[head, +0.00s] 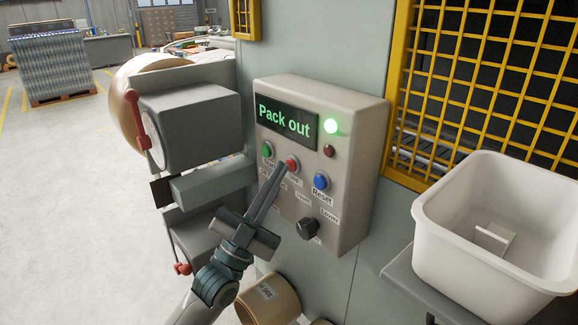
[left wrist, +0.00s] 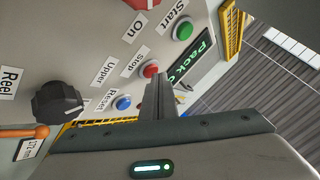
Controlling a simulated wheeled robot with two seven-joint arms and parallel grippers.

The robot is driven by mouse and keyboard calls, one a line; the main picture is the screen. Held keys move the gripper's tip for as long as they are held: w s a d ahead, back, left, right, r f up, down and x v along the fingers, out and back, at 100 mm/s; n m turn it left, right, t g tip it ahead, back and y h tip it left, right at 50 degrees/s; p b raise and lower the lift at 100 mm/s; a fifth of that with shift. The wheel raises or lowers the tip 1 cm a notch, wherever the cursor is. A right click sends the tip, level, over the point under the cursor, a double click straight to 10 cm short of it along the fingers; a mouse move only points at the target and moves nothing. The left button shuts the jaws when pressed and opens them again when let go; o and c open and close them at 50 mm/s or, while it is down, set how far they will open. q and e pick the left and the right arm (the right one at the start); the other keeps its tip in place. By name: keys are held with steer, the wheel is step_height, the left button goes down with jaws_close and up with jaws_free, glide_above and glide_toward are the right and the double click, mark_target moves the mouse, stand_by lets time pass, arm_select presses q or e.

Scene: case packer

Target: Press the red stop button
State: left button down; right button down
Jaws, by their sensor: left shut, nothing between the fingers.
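The red stop button (head: 292,165) sits in the middle of the button row on the beige control box (head: 358,150), between the green start button (head: 267,150) and the blue reset button (head: 321,181). In the left wrist view the red stop button (left wrist: 150,70) is just beyond my fingertips. My left gripper (head: 283,166) is shut and empty, its tips pointing up at the panel right by the red button. It also shows in the left wrist view (left wrist: 158,80). I cannot tell whether the tips touch the button. My right gripper is not in view.
The box has a "Pack out" display (head: 285,120), a lit green lamp (head: 331,126), a dark red lamp (head: 329,151) and a black knob (head: 307,228). A white bin (head: 440,235) stands at right by the yellow mesh guard (head: 400,75). A grey unit with a red handle (head: 135,110) is at left.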

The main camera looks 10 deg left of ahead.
arm_select(q)
steer(key=shift+w+d, duration=0.15)
stand_by(0.7)
steer(key=shift+s+a, duration=0.55)
steer(key=shift+s, duration=0.1)
steer(key=shift+s+a+p, duration=0.3)
steer(key=shift+s+a, duration=0.5)
steer(key=shift+s, duration=0.2)
steer(key=shift+s+a+p, duration=0.25)
steer(key=shift+s+a, duration=0.5)
steer(key=shift+s, duration=0.25)
steer(key=shift+f, duration=0.1)
